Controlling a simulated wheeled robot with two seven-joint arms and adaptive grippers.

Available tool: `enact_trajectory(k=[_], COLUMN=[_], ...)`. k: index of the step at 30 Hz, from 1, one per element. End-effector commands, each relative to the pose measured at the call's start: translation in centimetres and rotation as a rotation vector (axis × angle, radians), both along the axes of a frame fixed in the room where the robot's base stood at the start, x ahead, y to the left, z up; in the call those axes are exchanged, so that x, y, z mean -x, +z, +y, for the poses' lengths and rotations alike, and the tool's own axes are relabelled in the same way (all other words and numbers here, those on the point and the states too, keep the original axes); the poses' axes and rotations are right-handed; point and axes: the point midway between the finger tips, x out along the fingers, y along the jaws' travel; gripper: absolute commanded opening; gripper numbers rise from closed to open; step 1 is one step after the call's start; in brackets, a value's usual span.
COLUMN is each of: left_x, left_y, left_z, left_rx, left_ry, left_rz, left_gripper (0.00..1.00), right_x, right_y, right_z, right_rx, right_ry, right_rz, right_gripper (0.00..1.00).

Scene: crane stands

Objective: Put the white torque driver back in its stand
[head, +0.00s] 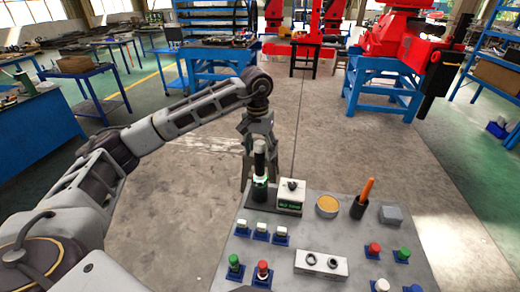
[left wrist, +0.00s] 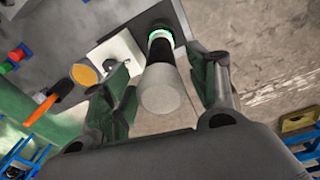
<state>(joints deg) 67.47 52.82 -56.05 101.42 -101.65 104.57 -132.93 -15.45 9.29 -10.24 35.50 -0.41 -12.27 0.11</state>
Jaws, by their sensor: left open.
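The torque driver (head: 259,163) stands upright in its dark stand (head: 262,199) at the back left corner of the grey tabletop. In the left wrist view the driver's pale end (left wrist: 164,90) points toward the camera, and its dark part goes down into the stand (left wrist: 160,30) at a green ring. My left gripper (head: 258,142) is above and around the driver. In the left wrist view its open fingers (left wrist: 165,88) are on either side of the driver, with gaps visible. My right gripper is not in view.
A white box with a green display (head: 290,196) stands right beside the stand. An orange-topped round pot (head: 327,206), a dark cup with an orange stick (head: 360,205) and a grey block (head: 391,214) are farther right. Several buttons and a white two-hole block (head: 321,262) fill the front.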

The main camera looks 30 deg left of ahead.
Motion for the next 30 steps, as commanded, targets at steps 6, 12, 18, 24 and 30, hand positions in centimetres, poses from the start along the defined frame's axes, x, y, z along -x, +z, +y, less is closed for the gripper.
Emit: enact_trajectory(k=[6, 12, 18, 24, 30], left_x=[0.0, 0.0, 0.1, 0.1, 0.1], left_y=[-0.2, 0.3, 1.3, 2.3, 3.3], left_z=[0.0, 0.0, 0.0, 0.1, 0.1], left_rx=[-0.001, -0.001, -0.001, -0.001, 0.000], left_ry=[0.000, 0.000, 0.000, 0.000, 0.000], left_rz=[0.003, 0.002, 0.002, 0.001, 0.000], left_gripper=[0.59, 0.59, 0.59, 0.59, 0.59], right_x=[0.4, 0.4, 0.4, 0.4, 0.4], right_y=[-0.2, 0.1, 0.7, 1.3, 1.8], right_z=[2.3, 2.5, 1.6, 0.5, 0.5], right_rx=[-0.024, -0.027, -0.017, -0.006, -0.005], right_ry=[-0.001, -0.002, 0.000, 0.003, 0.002], right_rz=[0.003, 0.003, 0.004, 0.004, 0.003], right_gripper=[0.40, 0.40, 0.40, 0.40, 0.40])
